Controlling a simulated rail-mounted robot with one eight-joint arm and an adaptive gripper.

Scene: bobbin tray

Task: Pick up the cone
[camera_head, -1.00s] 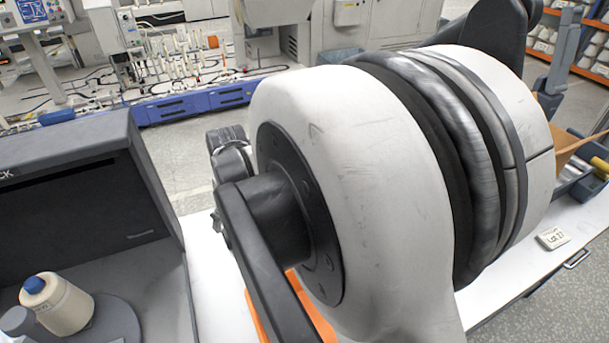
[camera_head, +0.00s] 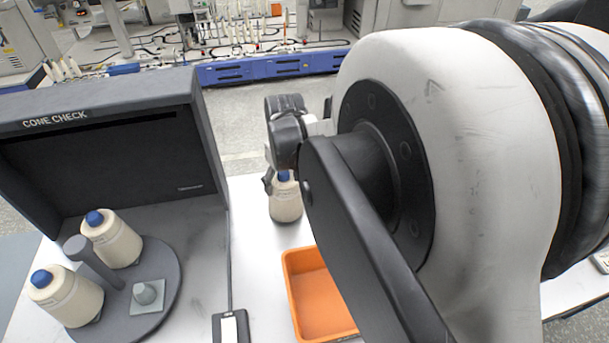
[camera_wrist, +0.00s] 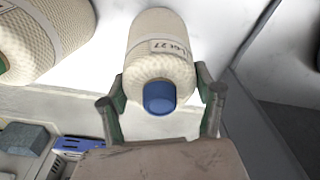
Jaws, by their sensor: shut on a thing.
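A cream yarn cone (camera_head: 286,205) with a blue tip hangs or stands upright below my gripper (camera_head: 283,178), over the white table. I cannot tell whether its base touches the table. In the wrist view the same cone (camera_wrist: 158,45) has a "Lot 27" label, and its blue tip points toward the camera. My gripper (camera_wrist: 161,100) is shut on it near the tip, one green-padded finger on each side. Two more blue-tipped cones, a rear one (camera_head: 112,240) and a front one (camera_head: 66,296), sit on a grey round stand at the left.
The stand (camera_head: 165,258) has a post and a small square pad. It is inside the dark "CONE CHECK" booth (camera_head: 105,150), whose side wall is left of my gripper. An orange bin (camera_head: 318,290) lies in front of the held cone. A dark device (camera_head: 231,326) lies beside it.

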